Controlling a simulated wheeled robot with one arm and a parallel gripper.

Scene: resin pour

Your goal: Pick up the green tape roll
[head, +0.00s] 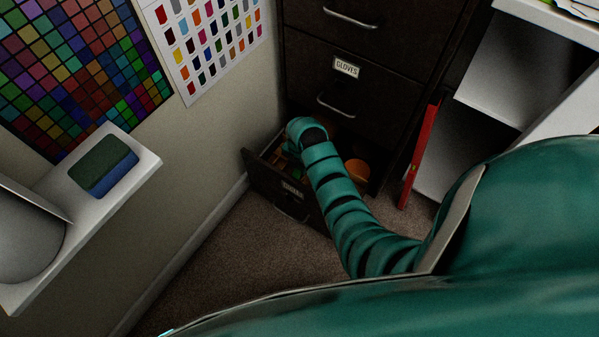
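My teal banded arm reaches from the lower right into an open bottom drawer (262,178) of a dark cabinet. The arm bends at its far end over the drawer, and my gripper is hidden behind it. Small orange and greenish bits show in the drawer left of the arm, but they are too small and dark to name. I cannot make out the green tape roll for certain. An orange round object (357,171) sits in the drawer, right of the arm.
The dark cabinet has closed drawers above, one labelled GLOVES (346,67). A red upright object (419,155) stands to the right, beside white shelves (510,75). A wall shelf at left holds a green and blue block (103,167). Carpet (285,255) lies clear before the drawer.

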